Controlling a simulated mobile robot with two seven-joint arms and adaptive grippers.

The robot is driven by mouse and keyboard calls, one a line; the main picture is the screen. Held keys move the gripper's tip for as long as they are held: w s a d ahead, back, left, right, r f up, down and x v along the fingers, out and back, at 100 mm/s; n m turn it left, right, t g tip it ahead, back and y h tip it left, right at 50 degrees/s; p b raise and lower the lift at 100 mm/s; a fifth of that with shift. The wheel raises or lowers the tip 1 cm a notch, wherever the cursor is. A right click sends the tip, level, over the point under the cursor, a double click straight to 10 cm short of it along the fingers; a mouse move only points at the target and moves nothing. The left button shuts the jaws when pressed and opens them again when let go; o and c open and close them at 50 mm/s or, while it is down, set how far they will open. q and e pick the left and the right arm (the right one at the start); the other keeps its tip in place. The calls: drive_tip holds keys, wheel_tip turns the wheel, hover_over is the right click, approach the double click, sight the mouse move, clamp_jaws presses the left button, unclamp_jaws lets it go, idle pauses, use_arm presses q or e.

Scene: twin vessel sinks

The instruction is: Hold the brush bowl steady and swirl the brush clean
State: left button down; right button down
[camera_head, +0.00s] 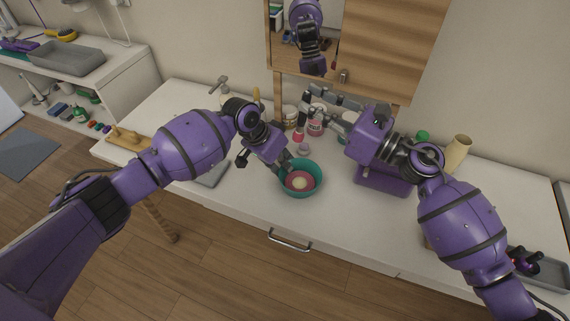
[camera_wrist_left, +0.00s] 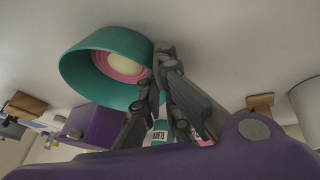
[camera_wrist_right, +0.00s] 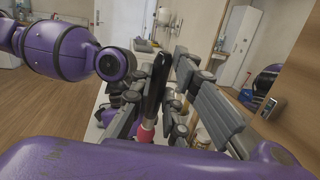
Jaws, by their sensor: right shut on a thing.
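The teal brush bowl (camera_head: 312,188) stands on the counter, pink inside with a cream centre. My left gripper (camera_head: 286,162) is at its far left rim. In the left wrist view, its fingertips (camera_wrist_left: 156,66) are at the edge of the bowl (camera_wrist_left: 92,74); whether they pinch it is unclear. My right gripper (camera_head: 309,104) is above the back of the counter, behind the bowl and apart from it. It is shut on the brush, whose dark handle (camera_wrist_right: 158,82) stands roughly upright between the fingers (camera_wrist_right: 172,75). A pinkish-red part (camera_wrist_right: 147,132) shows below; its lower end is unclear.
Bottles (camera_head: 316,127) and jars (camera_head: 290,113) crowd the back of the counter near my right gripper. A purple box (camera_head: 383,180) stands right of the bowl. A grey tray (camera_head: 213,174) lies left. The counter's front is clear.

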drive_tip(key=shift+f, duration=0.1)
wheel_tip(320, 180, down, 15)
drive_tip(key=h, duration=0.1)
drive_tip(key=shift+s+g, duration=0.2)
drive_tip(key=shift+g, duration=0.1)
idle(0.5)
drive_tip(key=shift+f, duration=0.55)
idle(1.1)
